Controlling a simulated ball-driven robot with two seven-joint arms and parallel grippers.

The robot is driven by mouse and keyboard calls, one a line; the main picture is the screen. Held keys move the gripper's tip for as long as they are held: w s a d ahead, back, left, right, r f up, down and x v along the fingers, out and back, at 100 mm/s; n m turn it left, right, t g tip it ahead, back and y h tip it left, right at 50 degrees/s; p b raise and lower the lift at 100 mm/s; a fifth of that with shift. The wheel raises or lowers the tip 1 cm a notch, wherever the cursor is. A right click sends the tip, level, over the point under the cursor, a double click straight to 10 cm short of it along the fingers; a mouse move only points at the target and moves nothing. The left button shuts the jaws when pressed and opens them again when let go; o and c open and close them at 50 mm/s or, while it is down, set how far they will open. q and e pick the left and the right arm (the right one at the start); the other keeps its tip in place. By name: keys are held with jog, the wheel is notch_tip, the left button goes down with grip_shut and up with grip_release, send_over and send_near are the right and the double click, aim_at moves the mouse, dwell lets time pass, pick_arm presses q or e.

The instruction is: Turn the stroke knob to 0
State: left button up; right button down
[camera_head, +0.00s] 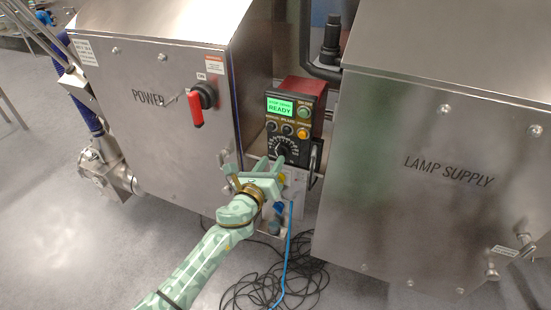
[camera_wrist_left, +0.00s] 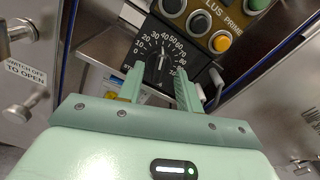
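The stroke knob (camera_head: 283,150) is a black dial on the lower face of a small control box between two steel cabinets. In the left wrist view the knob (camera_wrist_left: 160,66) has a white pointer line directed up, near 40 on its scale; 0 is at the scale's left end. My left gripper (camera_head: 270,163) is pale green and reaches up to the box just below the knob. In its wrist view the gripper (camera_wrist_left: 160,78) is open, with one finger on each side of the knob's lower part. I cannot tell whether either finger touches it. My right gripper is out of view.
The control box (camera_head: 316,92) has a green screen reading READY (camera_head: 281,106) and several buttons above the knob. A red power switch (camera_head: 196,108) is on the left cabinet (camera_head: 160,120). The lamp supply cabinet (camera_head: 440,130) stands close on the right. Black cables (camera_head: 262,290) lie below.

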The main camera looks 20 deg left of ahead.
aim_at(276, 154)
pick_arm(q)
jog(key=shift+w+d+b, duration=0.1)
jog(key=shift+w+b, duration=0.2)
jog(key=shift+w, duration=1.3)
grip_shut()
jog(key=shift+n, duration=0.5)
jog(key=shift+a+f+n+p, duration=0.15)
jog(key=shift+f+n+p, duration=0.05)
jog(key=shift+n, duration=2.3)
jog(key=shift+a+f+n+p, duration=0.1)
jog(key=shift+f+n+p, duration=0.15)
jog(key=shift+n, duration=2.25)
jog(key=shift+a+f+n+p, duration=0.15)
jog(key=shift+f+n, duration=0.05)
jog(key=shift+n, duration=2.3)
